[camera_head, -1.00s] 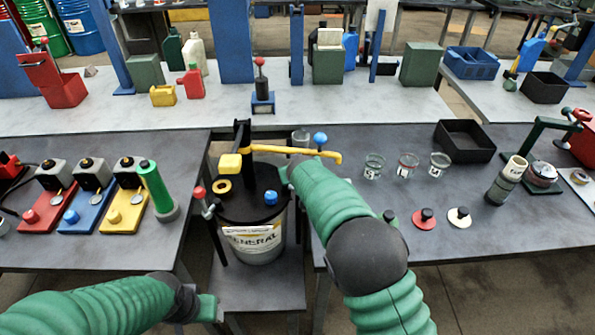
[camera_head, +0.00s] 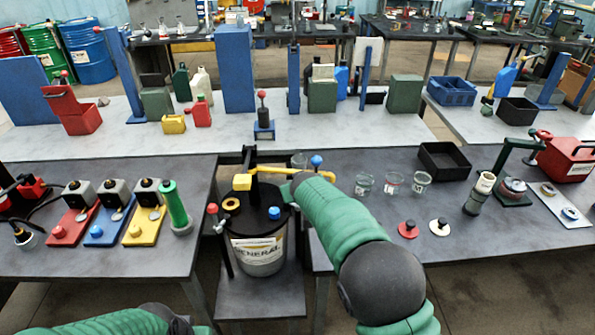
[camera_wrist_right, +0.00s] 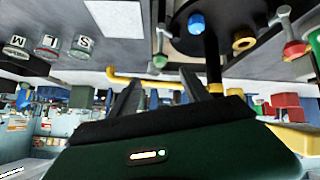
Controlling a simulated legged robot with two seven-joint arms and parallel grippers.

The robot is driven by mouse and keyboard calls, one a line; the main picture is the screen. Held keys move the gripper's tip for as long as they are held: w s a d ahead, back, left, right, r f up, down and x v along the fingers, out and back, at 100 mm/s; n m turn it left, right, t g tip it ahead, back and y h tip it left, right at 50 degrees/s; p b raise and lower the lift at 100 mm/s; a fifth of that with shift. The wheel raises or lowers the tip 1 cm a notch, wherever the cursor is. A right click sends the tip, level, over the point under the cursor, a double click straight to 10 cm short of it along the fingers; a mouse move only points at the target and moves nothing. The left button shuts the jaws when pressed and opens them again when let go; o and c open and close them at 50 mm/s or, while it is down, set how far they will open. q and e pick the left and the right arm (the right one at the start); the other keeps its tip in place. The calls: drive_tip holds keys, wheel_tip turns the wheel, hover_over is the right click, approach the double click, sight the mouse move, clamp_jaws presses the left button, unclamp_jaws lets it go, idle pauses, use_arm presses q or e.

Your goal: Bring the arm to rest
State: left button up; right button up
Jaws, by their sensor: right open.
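My right arm (camera_head: 345,228) reaches in from the bottom right to the drum pump's side. Its gripper (camera_wrist_right: 162,88) is open in the wrist view, with two dark fingers apart and nothing seen between them. In the head view the fingers are mostly hidden beside the drum (camera_head: 258,252). The black-lidded drum carries a pump with a yellow spout (camera_head: 295,170), which also shows beyond the fingers in the wrist view (camera_wrist_right: 135,80). My left arm (camera_head: 115,322) is low at the bottom left; its gripper is largely cut off by the frame edge, so its jaws are unclear.
Three labelled glass beakers (camera_head: 392,184) and a black tray (camera_head: 450,160) stand on the right table, with red (camera_head: 408,229) and white (camera_head: 439,227) lids in front. Red, blue and yellow stations and a green cylinder (camera_head: 175,205) are on the left table. The right table's front strip is clear.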

drive_tip(key=shift+s+r, duration=0.1)
drive_tip(key=s+d+f+m+g, duration=0.1)
drive_tip(key=s+d, duration=0.4)
drive_tip(key=s, duration=0.8)
drive_tip(key=s+d+f+m+g, duration=0.1)
drive_tip(key=s+d+f+g, duration=0.2)
drive_tip(key=s, duration=1)
drive_tip(key=s+d+f+m+g, duration=0.1)
drive_tip(key=s+d+f, duration=0.4)
drive_tip(key=s, duration=0.8)
drive_tip(key=shift+d+g, duration=0.8)
drive_tip(key=shift+g, duration=0.1)
drive_tip(key=shift+a, duration=0.25)
drive_tip(key=shift+o, duration=0.3)
drive_tip(key=shift+d+f, duration=0.1)
